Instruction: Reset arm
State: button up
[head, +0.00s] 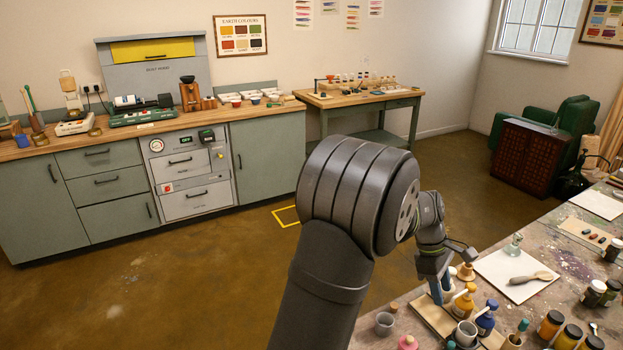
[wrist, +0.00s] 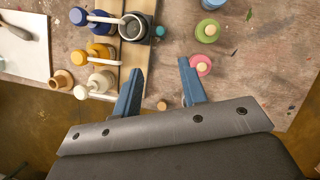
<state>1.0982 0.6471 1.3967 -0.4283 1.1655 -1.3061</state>
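My gripper (head: 441,291) hangs over the near left end of the paint-stained table (head: 447,258) at the right. In the wrist view my gripper (wrist: 158,72) shows two blue fingers spread apart with nothing between them. Left of the fingers is a wooden rack (wrist: 129,69) with a blue bottle (wrist: 79,16), a yellow bottle (wrist: 97,52), a white bottle (wrist: 101,82) and a grey cup (wrist: 132,27). Right of them stand a pink jar (wrist: 201,65) and a green jar (wrist: 207,31). Whether the fingers touch the rack cannot be told.
Several dark jars (head: 568,337) stand at the table's near side. A counter (head: 100,146) runs along the back wall. The brown floor between them is mostly clear.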

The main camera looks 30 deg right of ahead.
aim_at(451, 343)
jog(key=x, duration=1.5)
jog(key=shift+f, duration=0.4)
jog(key=shift+w, duration=0.3)
jog(key=shift+s, duration=0.1)
